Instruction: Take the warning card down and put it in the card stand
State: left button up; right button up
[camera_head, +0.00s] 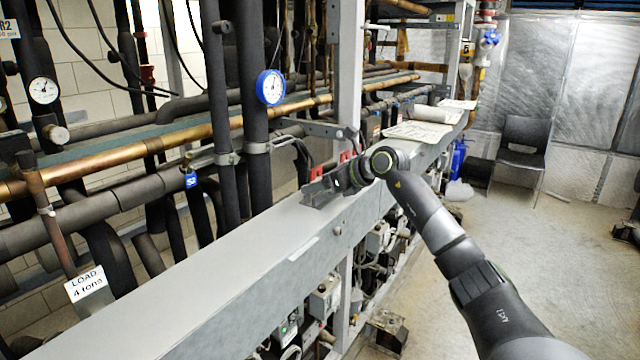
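A white card reading "LOAD 4 tons" (86,284) is at the lower left, tilted, beside a brown pipe and close to the grey beam. I cannot tell if it is the warning card, and I see no other clear one. I cannot make out a card stand. My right arm comes in from the lower right, and my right gripper (318,190) is over the grey beam, pointing left, well to the right of the white card. Its fingers blend with the grey metal, so their opening and any held thing are unclear. My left gripper is out of view.
The long grey beam (190,285) has a bare top at the front left. Papers (418,131) lie farther along it. Pipes and a blue gauge (270,87) stand behind it. A dark chair (522,150) stands at the back right. Floor to the right is mostly clear.

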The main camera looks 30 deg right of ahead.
jog(key=shift+o, duration=0.7)
jog(key=shift+s+d+r+b, duration=0.15)
jog(key=shift+s+d+b, duration=0.2)
jog(key=shift+s, duration=0.1)
jog(key=b+v, duration=0.7)
jog(key=v, duration=0.9)
jog(key=shift+a+r, duration=0.2)
jog(key=shift+r, duration=0.05)
jog(key=shift+s, duration=0.15)
